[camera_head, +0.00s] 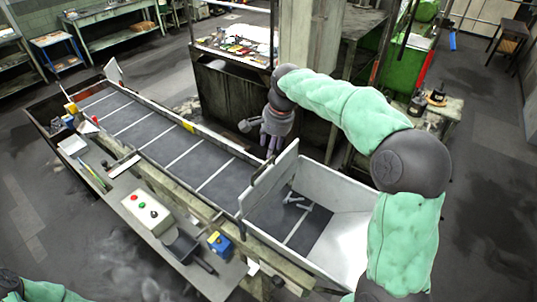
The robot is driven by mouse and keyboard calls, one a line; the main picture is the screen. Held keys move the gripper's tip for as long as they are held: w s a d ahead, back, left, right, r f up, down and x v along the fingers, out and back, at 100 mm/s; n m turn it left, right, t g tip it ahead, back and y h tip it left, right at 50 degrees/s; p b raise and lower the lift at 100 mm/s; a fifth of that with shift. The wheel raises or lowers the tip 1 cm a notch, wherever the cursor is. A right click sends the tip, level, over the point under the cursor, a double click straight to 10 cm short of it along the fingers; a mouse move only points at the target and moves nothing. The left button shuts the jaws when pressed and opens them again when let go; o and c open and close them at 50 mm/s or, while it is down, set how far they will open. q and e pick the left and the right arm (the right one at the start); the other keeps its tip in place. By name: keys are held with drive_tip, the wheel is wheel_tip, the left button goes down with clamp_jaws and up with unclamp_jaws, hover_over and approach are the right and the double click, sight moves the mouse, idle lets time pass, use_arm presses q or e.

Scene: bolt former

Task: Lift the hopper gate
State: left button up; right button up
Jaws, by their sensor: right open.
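The hopper gate (268,181) is a grey upright plate standing across the conveyor at the mouth of the white hopper (338,238). Its lower edge is close to the belt; I cannot tell whether it touches. A few metal bolts (297,201) lie on the belt inside the hopper, just right of the gate. My left gripper is out of view; only part of my left arm shows at the bottom left.
The conveyor belt (165,139) with white cross slats runs to the upper left and looks bare. A control box (147,213) with buttons and a blue-yellow box (220,244) sit on the near ledge. A dark metal cabinet (232,100) stands behind my right gripper.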

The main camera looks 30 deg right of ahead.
drive_tip(key=shift+s+d+r, duration=0.1)
drive_tip(key=shift+s+r, duration=0.05)
drive_tip(key=shift+r, duration=0.75)
drive_tip(key=shift+s+r, duration=0.15)
drive_tip(key=shift+r, duration=0.75)
wheel_tip(320, 180, up, 14)
drive_tip(key=s+p, duration=0.1)
drive_tip(key=p, duration=0.5)
drive_tip(key=shift+s+d, duration=0.15)
drive_tip(key=shift+d, duration=0.1)
drive_tip(key=shift+f, duration=0.1)
